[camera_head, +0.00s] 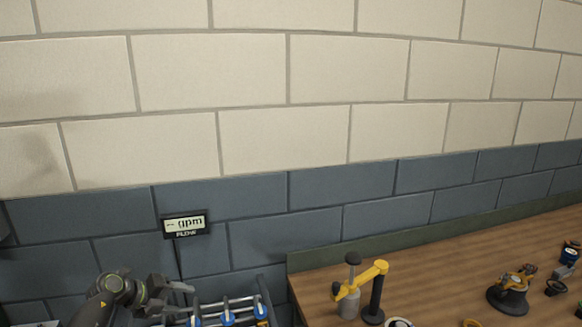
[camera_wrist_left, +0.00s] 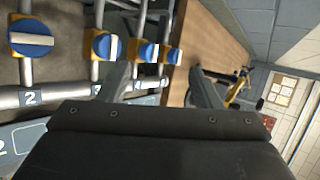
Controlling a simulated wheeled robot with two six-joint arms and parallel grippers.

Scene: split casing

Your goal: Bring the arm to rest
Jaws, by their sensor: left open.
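My left arm comes in at the bottom left of the head view. Its dark gripper (camera_head: 182,298) is beside a rack of pipes and valves (camera_head: 228,306). In the left wrist view the two fingers of the left gripper (camera_wrist_left: 160,84) stand wide apart with nothing between them. Beyond them are blue and yellow valve knobs (camera_wrist_left: 104,46) on grey pipes with numbered labels. I cannot tell the exact distance between fingers and pipes. My right gripper is in neither view.
A wooden workbench (camera_head: 440,262) fills the lower right. On it stand a yellow and black stand with a grey bottle (camera_head: 348,306) and a round-based orange device (camera_head: 508,294). A small "gpm FLOW" display (camera_head: 186,225) is in front of the block wall.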

